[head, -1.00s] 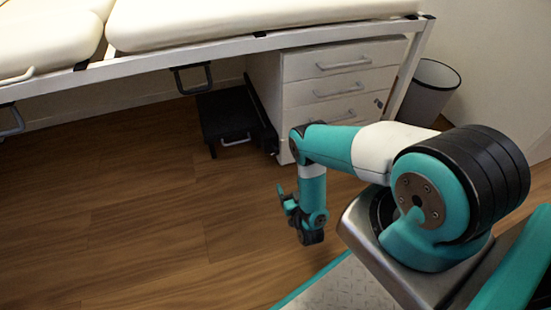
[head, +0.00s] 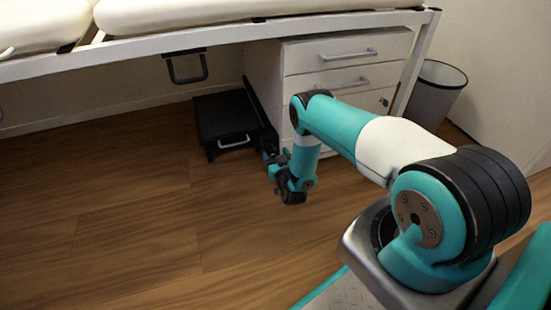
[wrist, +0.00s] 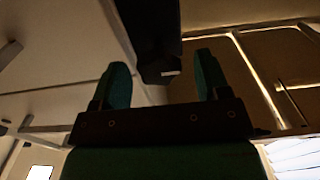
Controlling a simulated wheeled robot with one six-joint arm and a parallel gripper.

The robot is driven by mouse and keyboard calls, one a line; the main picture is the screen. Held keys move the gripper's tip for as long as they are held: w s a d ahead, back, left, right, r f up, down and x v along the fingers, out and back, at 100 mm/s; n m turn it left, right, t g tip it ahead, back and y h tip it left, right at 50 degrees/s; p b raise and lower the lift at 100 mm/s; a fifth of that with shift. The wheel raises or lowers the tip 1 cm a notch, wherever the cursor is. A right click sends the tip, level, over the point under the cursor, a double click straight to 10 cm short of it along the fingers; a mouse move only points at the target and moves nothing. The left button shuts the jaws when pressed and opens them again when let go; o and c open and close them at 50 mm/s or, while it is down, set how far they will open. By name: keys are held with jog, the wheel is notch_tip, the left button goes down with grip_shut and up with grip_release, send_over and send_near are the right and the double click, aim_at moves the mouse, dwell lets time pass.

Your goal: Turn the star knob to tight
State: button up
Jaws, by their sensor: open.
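I cannot make out a star knob for certain in either view. A small dark round fitting (head: 384,101) shows on the drawer cabinet's front, too small to identify. My gripper (head: 270,160) is in front of the cabinet, low over the floor and below the bed's frame. In the wrist view my gripper (wrist: 163,80) points up toward the underside of the bed, its two teal fingers apart with nothing held between them. A dark block (wrist: 155,40) hangs above and beyond the fingertips; its details are lost in shadow.
A cream padded bed (head: 230,10) on a white frame (head: 240,33) runs overhead. A white drawer cabinet (head: 340,52) stands beneath it, with a black step (head: 224,120) to its left. A grey bin (head: 437,95) stands at right. The wood floor (head: 100,210) at left is clear.

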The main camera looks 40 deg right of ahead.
jog(key=c, duration=0.9)
jog(key=shift+m+p, duration=0.3)
jog(key=shift+m, duration=0.1)
jog(key=m+p, duration=0.2)
jog(key=m, duration=0.1)
jog(key=shift+r+m, duration=0.15)
jog(key=shift+m, duration=0.25)
jog(key=m+p, duration=0.2)
jog(key=m, duration=0.2)
jog(key=shift+m, duration=0.3)
jog(key=m+p, duration=0.2)
jog(key=m, duration=0.2)
jog(key=shift+s, duration=0.1)
jog(key=shift+m+p, duration=0.45)
jog(key=shift+m, duration=1.95)
